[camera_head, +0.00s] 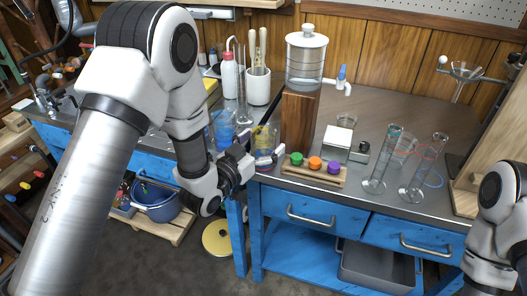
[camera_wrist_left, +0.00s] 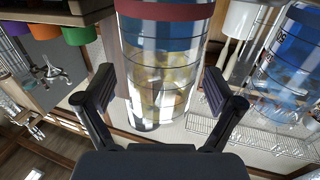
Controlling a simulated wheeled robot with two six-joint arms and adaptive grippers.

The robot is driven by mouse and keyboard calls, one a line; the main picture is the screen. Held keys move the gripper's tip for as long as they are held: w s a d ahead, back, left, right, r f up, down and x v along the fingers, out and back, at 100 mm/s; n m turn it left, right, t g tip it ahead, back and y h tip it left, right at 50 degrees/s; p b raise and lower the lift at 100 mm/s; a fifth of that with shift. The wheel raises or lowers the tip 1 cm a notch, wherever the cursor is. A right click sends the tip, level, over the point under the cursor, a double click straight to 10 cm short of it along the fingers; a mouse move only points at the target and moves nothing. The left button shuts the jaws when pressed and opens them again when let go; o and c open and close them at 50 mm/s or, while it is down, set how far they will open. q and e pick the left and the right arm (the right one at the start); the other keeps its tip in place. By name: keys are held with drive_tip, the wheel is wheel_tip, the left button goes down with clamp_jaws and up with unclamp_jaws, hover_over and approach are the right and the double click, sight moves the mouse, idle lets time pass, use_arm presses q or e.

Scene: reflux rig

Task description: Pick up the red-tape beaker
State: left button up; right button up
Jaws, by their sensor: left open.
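The red-tape beaker (camera_wrist_left: 160,65) is clear glass with a red band along the top of the left wrist view and yellowish patches showing through its wall. It stands upright on the bench in the head view (camera_head: 264,136), partly hidden by my gripper. My left gripper (camera_head: 264,161) is at the bench's front edge, right at the beaker. In the left wrist view its two fingers (camera_wrist_left: 160,92) are apart, one on each side of the beaker, with gaps showing beside the glass. My right arm shows at the right edge; its gripper is out of frame.
A blue beaker (camera_head: 222,130) stands close on the left. A wooden block (camera_head: 299,125) and a rack (camera_head: 314,174) with green, orange and purple caps are close on the right. A white pot (camera_head: 258,88) stands behind. Glass cylinders (camera_head: 375,185) stand further right.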

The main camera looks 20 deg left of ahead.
use_arm(q)
drive_tip(key=shift+w, duration=0.1)
drive_tip(key=c, duration=1.4)
drive_tip(key=shift+r, duration=0.1)
